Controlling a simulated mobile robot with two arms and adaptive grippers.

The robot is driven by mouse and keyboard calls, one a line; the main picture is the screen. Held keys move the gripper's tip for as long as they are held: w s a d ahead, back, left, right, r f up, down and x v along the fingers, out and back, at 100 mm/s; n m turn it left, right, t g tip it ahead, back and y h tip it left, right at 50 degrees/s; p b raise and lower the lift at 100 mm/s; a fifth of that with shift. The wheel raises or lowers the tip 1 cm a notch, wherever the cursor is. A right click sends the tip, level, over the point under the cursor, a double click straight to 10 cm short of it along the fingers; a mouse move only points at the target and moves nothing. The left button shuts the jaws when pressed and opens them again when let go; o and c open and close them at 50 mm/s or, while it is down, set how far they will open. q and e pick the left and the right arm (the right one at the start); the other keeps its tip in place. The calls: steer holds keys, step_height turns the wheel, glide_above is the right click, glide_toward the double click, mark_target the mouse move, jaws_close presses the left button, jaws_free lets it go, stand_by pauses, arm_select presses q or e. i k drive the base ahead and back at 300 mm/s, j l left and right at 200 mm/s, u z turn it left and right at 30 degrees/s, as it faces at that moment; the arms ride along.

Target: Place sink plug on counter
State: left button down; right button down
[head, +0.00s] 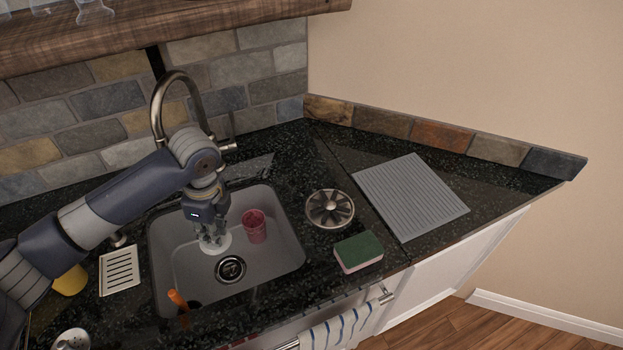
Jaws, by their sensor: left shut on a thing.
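My left gripper (212,238) reaches down into the grey sink (180,262) from the left. It is shut on a pale round disc, which looks like the sink plug (222,249). The fingers hide part of the plug. The plug is just behind the dark drain (231,269); I cannot tell whether it touches the sink floor. The black speckled counter (290,165) surrounds the sink. My right gripper is not in view.
A red cup (254,226) stands in the sink, right of my gripper. An orange-handled item (178,300) is at the sink's front. A round metal slatted piece (330,209), a sponge (358,252) and a grey ribbed mat (411,197) lie right. The faucet (160,100) rises behind.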

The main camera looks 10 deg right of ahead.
mark_target(309, 174)
steer(key=k+l, duration=0.2)
steer(key=k, duration=0.25)
steer(key=k+l, duration=0.15)
steer(key=k, duration=0.25)
